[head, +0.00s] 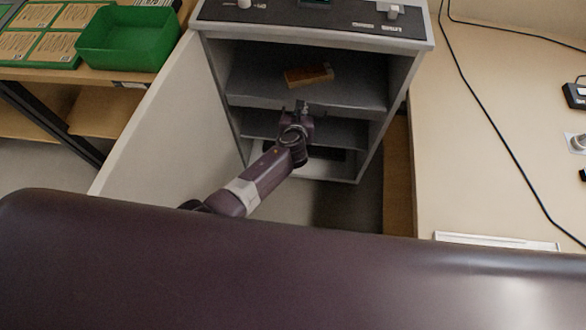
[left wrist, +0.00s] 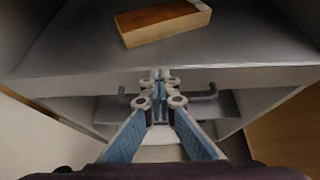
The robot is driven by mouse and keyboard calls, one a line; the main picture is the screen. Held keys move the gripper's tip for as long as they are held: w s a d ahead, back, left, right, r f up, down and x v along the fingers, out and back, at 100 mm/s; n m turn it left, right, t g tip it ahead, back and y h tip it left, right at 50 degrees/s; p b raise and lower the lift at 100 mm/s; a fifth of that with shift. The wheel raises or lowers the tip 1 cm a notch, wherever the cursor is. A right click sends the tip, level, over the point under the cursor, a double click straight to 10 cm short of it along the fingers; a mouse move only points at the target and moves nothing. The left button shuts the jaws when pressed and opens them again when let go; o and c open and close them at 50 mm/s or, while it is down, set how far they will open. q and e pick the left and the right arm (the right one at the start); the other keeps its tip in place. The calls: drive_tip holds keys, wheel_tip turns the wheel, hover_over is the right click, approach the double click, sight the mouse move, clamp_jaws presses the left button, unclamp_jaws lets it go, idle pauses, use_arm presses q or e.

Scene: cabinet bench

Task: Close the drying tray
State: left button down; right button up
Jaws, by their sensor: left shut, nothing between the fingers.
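A grey flat tray or shelf (head: 350,92) lies inside the open-fronted cabinet, with a brown block on it; I take it as the drying tray. In the left wrist view its pale front edge (left wrist: 240,76) runs across the picture. A dark bar handle (left wrist: 208,94) shows just below that edge, its middle hidden behind my fingers. My left gripper (head: 302,106) is shut and empty, with its fingertips (left wrist: 160,76) at the middle of the front edge. I cannot tell whether they touch it. My right gripper is not in view.
The brown block (head: 308,75) also shows in the left wrist view (left wrist: 163,20). A lower shelf (head: 262,124) sits beneath. A pale panel (head: 165,125) stands left of the cabinet (head: 222,100). A green bin (head: 130,38) is at upper left; a bench with a black cable (head: 485,110) is right.

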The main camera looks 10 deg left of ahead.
sight(304, 94)
use_arm(q)
drive_tip(key=w+b, duration=0.1)
drive_tip(key=w, duration=0.4)
drive_tip(key=shift+f, duration=0.15)
drive_tip(key=shift+w+r, duration=0.1)
drive_tip(key=shift+r, duration=0.15)
drive_tip(key=shift+r, duration=0.15)
drive_tip(key=v, duration=1.2)
drive_tip(key=shift+s+f, duration=0.25)
drive_tip(key=shift+f, duration=0.15)
drive_tip(key=s+a+f+n+g, duration=0.3)
drive_tip(key=s+a+f+n, duration=0.2)
drive_tip(key=s+f+n, duration=0.55)
drive_tip(key=s+a+f+n+g, duration=0.5)
drive_tip(key=s+f, duration=0.6)
drive_tip(key=f, duration=0.7)
drive_tip(key=s+a+f+n+g, duration=0.1)
drive_tip(key=s+a+f+n, duration=0.1)
drive_tip(key=s+n, duration=0.4)
drive_tip(key=s+a+f+n+g, duration=0.1)
drive_tip(key=s+a+f+n, duration=0.2)
drive_tip(key=s, duration=1)
drive_tip(key=s+a+f+n+g, duration=0.1)
drive_tip(key=s+a+f+n, duration=0.2)
drive_tip(key=s+f+n, duration=0.3)
drive_tip(key=s+n, duration=0.3)
drive_tip(key=s, duration=0.1)
drive_tip(key=shift+s+a+f, duration=0.15)
drive_tip(key=shift+s, duration=0.2)
